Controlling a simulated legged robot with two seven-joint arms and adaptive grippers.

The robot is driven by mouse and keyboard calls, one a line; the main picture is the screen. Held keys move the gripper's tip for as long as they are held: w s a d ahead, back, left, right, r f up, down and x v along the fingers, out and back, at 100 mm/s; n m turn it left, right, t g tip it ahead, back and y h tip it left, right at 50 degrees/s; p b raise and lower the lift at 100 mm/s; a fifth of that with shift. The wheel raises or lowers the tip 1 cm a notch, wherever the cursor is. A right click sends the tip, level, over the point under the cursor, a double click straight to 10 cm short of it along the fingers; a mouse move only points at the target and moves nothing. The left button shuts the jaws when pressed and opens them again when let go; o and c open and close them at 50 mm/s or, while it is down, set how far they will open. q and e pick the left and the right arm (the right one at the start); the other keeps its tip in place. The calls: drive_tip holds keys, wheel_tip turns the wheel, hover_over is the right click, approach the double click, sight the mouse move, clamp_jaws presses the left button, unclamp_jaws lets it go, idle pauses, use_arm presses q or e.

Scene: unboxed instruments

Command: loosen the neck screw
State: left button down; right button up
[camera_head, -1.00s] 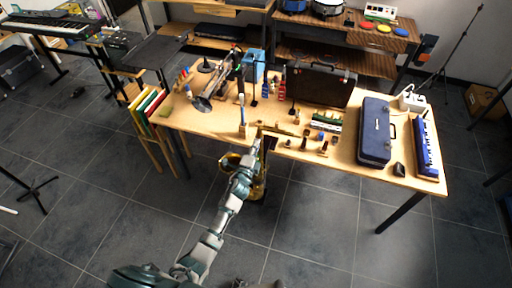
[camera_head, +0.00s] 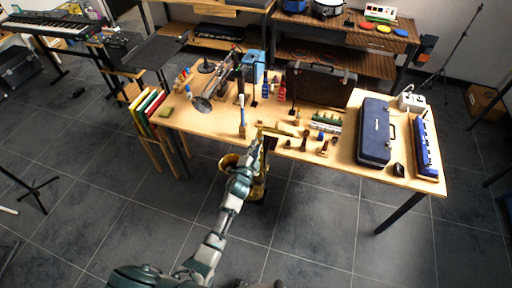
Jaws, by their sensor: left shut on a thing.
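A gold saxophone (camera_head: 260,187) stands upright in front of the table's near edge, its bell (camera_head: 229,161) opening to the left. Its gold neck (camera_head: 275,132) reaches right over the table edge. My left arm comes up from the bottom of the picture and partly covers the body. My left gripper (camera_head: 256,146) is at the top of the body, where the neck joins, and is shut on a small part there. The neck screw is too small and too covered to make out by itself. My right gripper is not in view.
Coloured folders (camera_head: 149,103) stand left of the table. The floor in front is clear.

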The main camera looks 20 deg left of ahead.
use_arm(q)
drive_tip(key=shift+a+f, duration=0.1)
drive_tip(key=shift+f, duration=0.25)
drive_tip(key=c, duration=1)
unclamp_jaws()
drive_tip(key=shift+c, duration=0.2)
drive_tip(key=shift+r, duration=0.1)
drive_tip(key=s, duration=1.2)
drive_tip(key=shift+a, duration=0.25)
